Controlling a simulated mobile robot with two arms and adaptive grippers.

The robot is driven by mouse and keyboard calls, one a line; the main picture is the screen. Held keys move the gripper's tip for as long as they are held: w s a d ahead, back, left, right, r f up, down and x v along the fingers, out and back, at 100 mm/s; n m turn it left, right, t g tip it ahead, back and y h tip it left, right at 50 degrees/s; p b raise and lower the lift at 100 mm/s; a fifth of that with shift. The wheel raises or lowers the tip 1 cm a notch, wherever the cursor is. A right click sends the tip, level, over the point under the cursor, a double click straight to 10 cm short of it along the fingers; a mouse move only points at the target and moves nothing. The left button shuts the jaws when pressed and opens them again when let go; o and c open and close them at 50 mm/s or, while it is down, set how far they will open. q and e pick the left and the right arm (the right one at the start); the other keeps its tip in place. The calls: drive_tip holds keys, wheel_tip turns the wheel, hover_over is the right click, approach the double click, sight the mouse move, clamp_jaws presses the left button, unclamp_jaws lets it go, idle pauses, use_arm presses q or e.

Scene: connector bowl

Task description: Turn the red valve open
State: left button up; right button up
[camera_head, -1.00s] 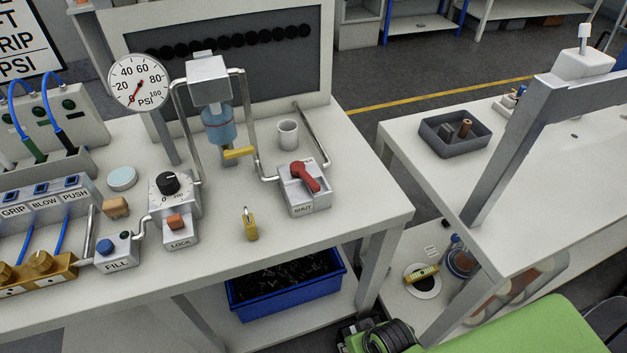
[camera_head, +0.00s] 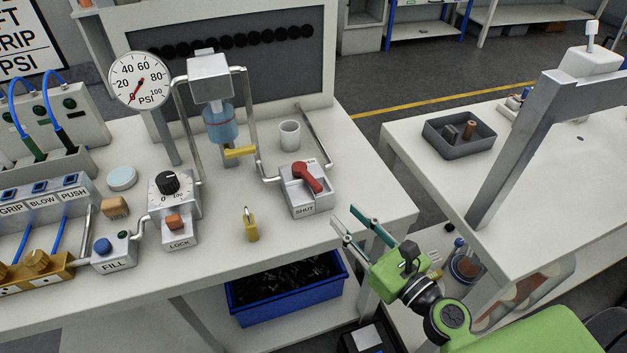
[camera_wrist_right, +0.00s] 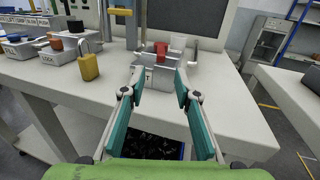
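The red valve (camera_head: 307,176) is a red lever on a grey box (camera_head: 308,200) labelled SHUT, near the right end of the table. The lever lies at a slant, its free end toward the lower right. In the right wrist view, the red valve (camera_wrist_right: 177,43) shows ahead, just beyond the fingertips. My right gripper (camera_head: 352,224) is open and empty, in front of the table edge, to the lower right of the valve and apart from it. Its teal fingers (camera_wrist_right: 157,80) are spread in the wrist view. My left gripper is not in view.
A yellow padlock (camera_head: 251,230) stands on the table left of the valve box. A white mug (camera_head: 289,133) and a bent pipe (camera_head: 316,133) are behind it. The gauge (camera_head: 140,80) reads near zero. A blue bin (camera_head: 286,306) is under the table. A second table (camera_head: 560,190) stands at right.

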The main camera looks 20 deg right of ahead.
sight(320, 188)
drive_tip(key=p+x, duration=0.4)
drive_tip(key=x, duration=0.8)
drive_tip(key=shift+w+r, duration=0.1)
drive_tip(key=shift+w, duration=0.2)
drive_tip(key=shift+w+a, duration=0.15)
drive_tip(key=shift+w, duration=0.45)
clamp_jaws()
